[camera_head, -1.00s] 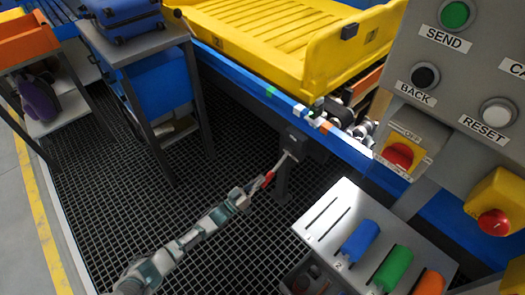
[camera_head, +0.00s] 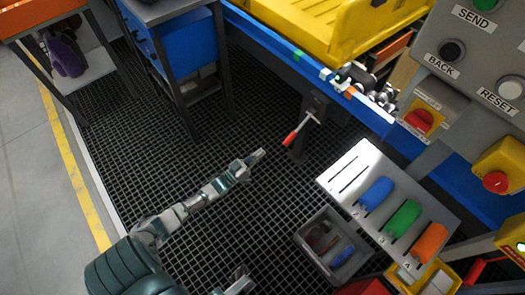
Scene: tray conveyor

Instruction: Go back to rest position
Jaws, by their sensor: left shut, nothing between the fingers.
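My left gripper (camera_head: 253,160) is shut and empty over the black grid floor, at the end of my left arm that comes in from the lower left. A red-handled lever (camera_head: 291,138) with a thin metal rod sits at the dark post under the conveyor's edge. The gripper is apart from it, to its lower left in the picture. A grey jointed part (camera_head: 237,283) at the bottom edge appears to be the tip of my right gripper; it is largely cut off, so its fingers cannot be judged.
A sloped grey panel (camera_head: 352,172) holds blue, green and orange handles. Beside it is a grey bin (camera_head: 308,231) with small tools. The conveyor with a yellow tray (camera_head: 345,35) and the button box (camera_head: 447,88) lie upper right. Open grid floor surrounds the left arm.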

